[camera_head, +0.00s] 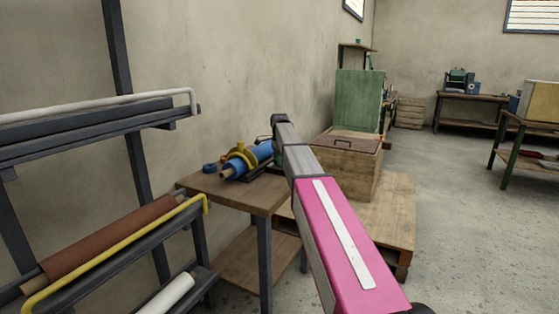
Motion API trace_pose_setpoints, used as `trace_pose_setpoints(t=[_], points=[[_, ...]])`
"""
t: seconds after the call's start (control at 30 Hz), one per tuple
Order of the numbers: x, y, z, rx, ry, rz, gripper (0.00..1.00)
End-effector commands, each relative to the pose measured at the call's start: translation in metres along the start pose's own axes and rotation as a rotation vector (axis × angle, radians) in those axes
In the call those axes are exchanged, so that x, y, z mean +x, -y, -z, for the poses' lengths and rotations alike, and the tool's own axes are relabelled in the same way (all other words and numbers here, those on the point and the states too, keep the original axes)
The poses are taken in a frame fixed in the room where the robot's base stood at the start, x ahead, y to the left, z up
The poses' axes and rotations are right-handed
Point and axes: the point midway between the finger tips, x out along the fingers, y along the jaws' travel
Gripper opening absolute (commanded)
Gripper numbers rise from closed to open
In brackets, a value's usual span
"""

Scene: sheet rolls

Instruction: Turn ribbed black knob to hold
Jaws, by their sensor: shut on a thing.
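A blue cylindrical device (264,151) with a yellow ring or clamp (240,158) and a tan roll end lies on the small wooden table (232,188). My pink and grey arm reaches up from the lower right, and its far grey part stands right beside the device's right end. My gripper's fingers are hidden behind the arm. I cannot make out the ribbed black knob; a dark part at the device's right end is too small and covered to identify.
A blue ring (209,168) lies on the table's left side. A rack (100,121) with a brown roll (112,238) and a white roll (168,295) stands at left. A wooden crate (345,170) rests on a pallet (392,215) behind my arm.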

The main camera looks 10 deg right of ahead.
Motion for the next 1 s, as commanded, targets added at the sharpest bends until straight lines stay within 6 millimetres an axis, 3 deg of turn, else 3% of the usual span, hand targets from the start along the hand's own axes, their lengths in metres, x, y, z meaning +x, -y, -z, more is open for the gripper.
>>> trace_pose_setpoints(t=[0.07, 0.1, 0.17, 0.2, 0.57, 1.0], points=[[0.000, 0.000, 0.000, 0.002, 0.000, 0.000, 0.27], [0.000, 0.000, 0.000, 0.002, 0.000, 0.000, 0.53], [0.000, 0.000, 0.000, 0.001, 0.000, 0.000, 0.73], [0.000, 0.000, 0.000, 0.001, 0.000, 0.000, 0.75], [-0.006, 0.001, 0.000, 0.000, 0.000, 0.001, 0.75], [-0.081, 0.001, 0.000, 0.000, 0.000, 0.002, 0.75]])
